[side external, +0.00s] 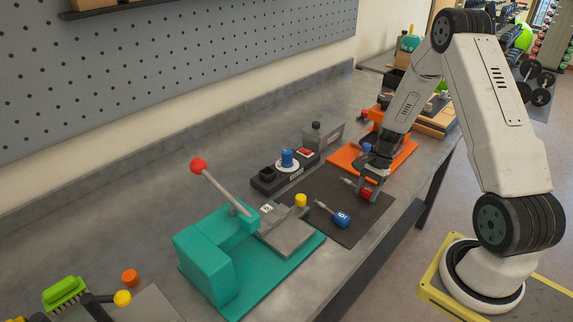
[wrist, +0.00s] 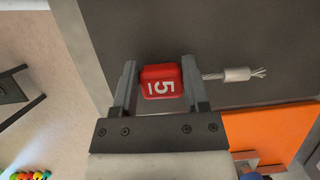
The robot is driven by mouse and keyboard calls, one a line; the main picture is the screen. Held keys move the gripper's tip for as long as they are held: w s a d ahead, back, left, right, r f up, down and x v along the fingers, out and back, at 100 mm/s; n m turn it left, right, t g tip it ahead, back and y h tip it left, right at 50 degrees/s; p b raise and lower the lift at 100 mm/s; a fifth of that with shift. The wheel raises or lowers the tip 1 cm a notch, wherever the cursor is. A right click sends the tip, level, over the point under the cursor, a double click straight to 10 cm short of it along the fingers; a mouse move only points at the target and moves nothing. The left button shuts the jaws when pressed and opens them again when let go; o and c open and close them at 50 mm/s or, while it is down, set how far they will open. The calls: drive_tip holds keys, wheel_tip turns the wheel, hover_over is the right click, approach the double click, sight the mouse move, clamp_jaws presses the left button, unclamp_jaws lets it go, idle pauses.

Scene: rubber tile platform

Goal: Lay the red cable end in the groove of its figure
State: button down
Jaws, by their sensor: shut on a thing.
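My gripper (wrist: 159,68) is shut on the block, one finger on each side. In the side view the red block (side external: 367,192) is at my gripper (side external: 368,184), over or on the dark mat (side external: 318,190); I cannot tell whether it touches the mat. A teal lever fixture (side external: 208,262) and an orange fixture (side external: 400,158) flank the mat. I cannot make out which holds the matching groove.
A blue cable end (side external: 342,218) lies on the mat, left of my gripper. A black block with a blue knob (side external: 287,158) and a grey bin (side external: 325,137) stand behind. The red-tipped lever (side external: 222,188) rises above the teal fixture. The bench's front edge is close.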

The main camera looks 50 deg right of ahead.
drive_tip(key=shift+f, duration=0.15)
drive_tip(key=shift+c, duration=0.5)
unclamp_jaws()
drive_tip(key=v, duration=0.8)
drive_tip(key=shift+a, duration=0.15)
idle(0.4)
drive_tip(key=shift+a+n, duration=0.3)
drive_tip(key=shift+a, duration=0.05)
drive_tip(key=s+a+r+n+t+h, duration=0.1)
drive_tip(key=s+a+r+n+h, duration=0.1)
drive_tip(key=a+n, duration=0.7)
drive_tip(key=s+a+r+n+t+h, duration=0.1)
drive_tip(key=s+a+r+n+h, duration=0.1)
drive_tip(key=a+r+n, duration=0.3)
drive_tip(key=a+n, duration=0.4)
drive_tip(key=a, duration=0.4)
drive_tip(key=shift+a+r, duration=0.2)
drive_tip(key=shift+a, duration=0.2)
